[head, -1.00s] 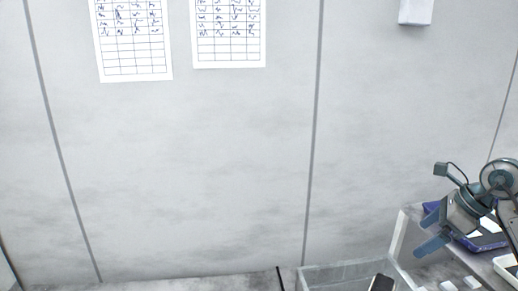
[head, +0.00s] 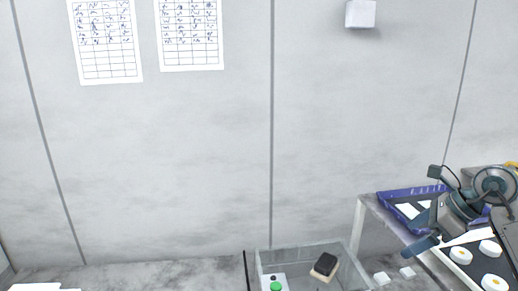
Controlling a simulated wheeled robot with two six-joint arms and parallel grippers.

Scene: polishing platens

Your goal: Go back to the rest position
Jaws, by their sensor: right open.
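My right gripper (head: 428,240) shows at the right of the head view, in front of a bench with a blue tray. Its blue-grey fingers point down and to the left. It is open, and I see nothing held between the fingers. My left gripper is not in view.
A blue tray (head: 384,200) with white pieces sits on the bench at right, with several white round pieces (head: 461,256) nearer. A clear-walled bin (head: 350,262) at bottom centre holds a black-and-tan block (head: 325,266) and a green-topped item (head: 276,286). Grey wall panels fill the back.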

